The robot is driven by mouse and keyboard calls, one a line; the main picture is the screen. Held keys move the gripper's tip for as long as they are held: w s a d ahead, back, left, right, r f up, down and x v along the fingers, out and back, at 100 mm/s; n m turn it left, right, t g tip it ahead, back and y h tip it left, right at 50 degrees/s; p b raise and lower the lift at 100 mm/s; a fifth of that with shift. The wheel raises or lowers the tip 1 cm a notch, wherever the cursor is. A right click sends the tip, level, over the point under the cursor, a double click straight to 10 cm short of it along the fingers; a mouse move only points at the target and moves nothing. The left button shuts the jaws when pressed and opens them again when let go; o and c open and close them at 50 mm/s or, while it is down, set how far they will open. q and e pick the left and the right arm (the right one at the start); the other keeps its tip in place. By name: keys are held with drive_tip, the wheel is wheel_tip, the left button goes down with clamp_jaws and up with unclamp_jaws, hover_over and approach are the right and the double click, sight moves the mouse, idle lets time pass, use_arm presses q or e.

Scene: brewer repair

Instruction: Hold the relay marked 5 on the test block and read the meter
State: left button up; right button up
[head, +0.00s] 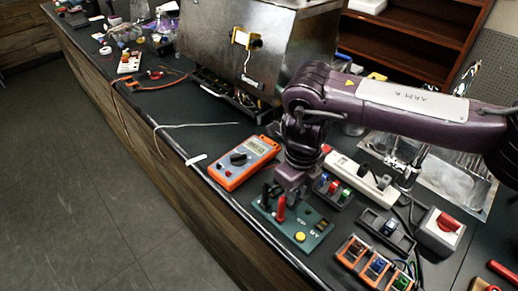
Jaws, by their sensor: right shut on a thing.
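The test block (312,238) is a green board near the bench's front edge, with a yellow button and red and black upright parts on it. My right gripper (292,198) points down over the back of this block. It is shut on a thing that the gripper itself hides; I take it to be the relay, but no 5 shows. I cannot tell whether it touches the block. The meter (243,162) is orange with a dark dial and lies to the left of the block. Its display is lit with dark digits too small to read. My left gripper is out of view.
A holder with several coloured relays (375,266) stands right of the block. Behind are a white power strip (357,178) and a grey box with a red switch (439,232). The metal brewer (240,45) stands at the back. Loose leads lie on the bench left of the meter.

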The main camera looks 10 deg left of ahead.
idle(0.6)
drive_tip(key=shift+r+p, duration=2.05)
drive_tip(key=shift+r, duration=0.5)
